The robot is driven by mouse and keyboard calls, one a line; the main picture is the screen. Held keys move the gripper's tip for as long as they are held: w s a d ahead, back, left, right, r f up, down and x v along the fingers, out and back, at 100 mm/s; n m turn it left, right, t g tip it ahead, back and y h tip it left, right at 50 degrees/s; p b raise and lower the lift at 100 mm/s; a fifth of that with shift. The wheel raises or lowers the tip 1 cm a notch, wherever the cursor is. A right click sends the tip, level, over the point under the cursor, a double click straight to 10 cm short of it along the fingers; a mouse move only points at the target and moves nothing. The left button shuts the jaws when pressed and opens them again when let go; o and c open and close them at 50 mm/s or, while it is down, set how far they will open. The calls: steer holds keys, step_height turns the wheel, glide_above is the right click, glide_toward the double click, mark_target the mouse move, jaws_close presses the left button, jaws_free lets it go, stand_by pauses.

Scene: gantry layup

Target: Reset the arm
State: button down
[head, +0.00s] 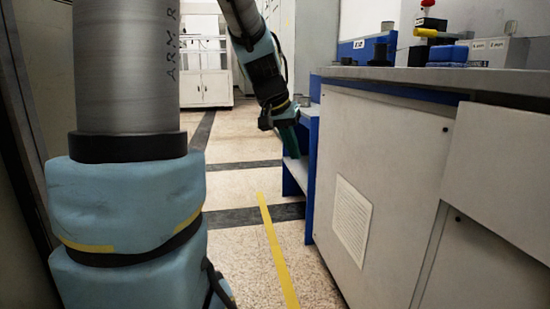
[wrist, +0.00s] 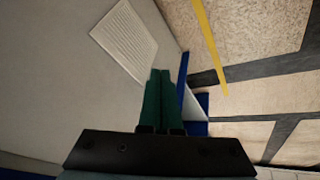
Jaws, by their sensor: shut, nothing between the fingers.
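My gripper (wrist: 160,98) shows in the wrist view as two green fingers side by side, shut with nothing between them. In the head view my gripper (head: 291,142) hangs low at the end of my arm, fingers pointing down, in front of the blue-edged shelf unit (head: 311,170). Whether it touches the shelf I cannot tell. My arm is extended forward and down, left of the workbench.
Speckled floor with a yellow line (head: 272,240) is clear ahead. A white cabinet (head: 205,88) stands at the back.

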steer(key=s+a+f+n+g+y+p, duration=0.1)
steer(key=s+a+f+n+y+p, duration=0.1)
steer(key=s+a+f, duration=0.4)
steer(key=s+a+f+n+g+y+p, duration=0.1)
steer(key=s+a+f+y+p, duration=0.15)
steer(key=s+a, duration=0.4)
step_height(320, 180, up, 36)
steer(key=s+d+p, duration=0.1)
steer(key=p, duration=3.5)
steer(key=shift+s+d+h, duration=0.15)
steer(key=shift+s+h, duration=0.05)
steer(key=shift+h, duration=0.15)
